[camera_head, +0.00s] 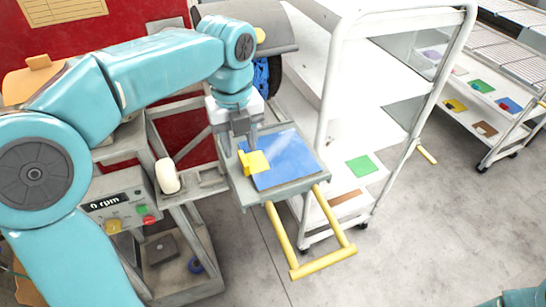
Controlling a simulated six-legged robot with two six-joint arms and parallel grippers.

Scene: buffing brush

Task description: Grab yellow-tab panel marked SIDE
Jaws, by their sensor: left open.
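A blue panel (292,158) with a yellow tab (253,163) at its left edge lies flat on a grey tray (244,197). No SIDE marking can be read on it. My left gripper (240,147) points down just above and behind the yellow tab. Its two grey fingers are apart with nothing seen between them. Whether a fingertip touches the tab cannot be told. My right gripper is out of view; only a bit of my teal right arm shows at the bottom right corner.
A yellow handle frame (324,262) sticks out in front of the tray. A control box (122,208) reading 0 rpm and a white rounded object (167,176) are at left. A white shelf cart (325,110) stands close on the right, holding a green panel (361,165).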

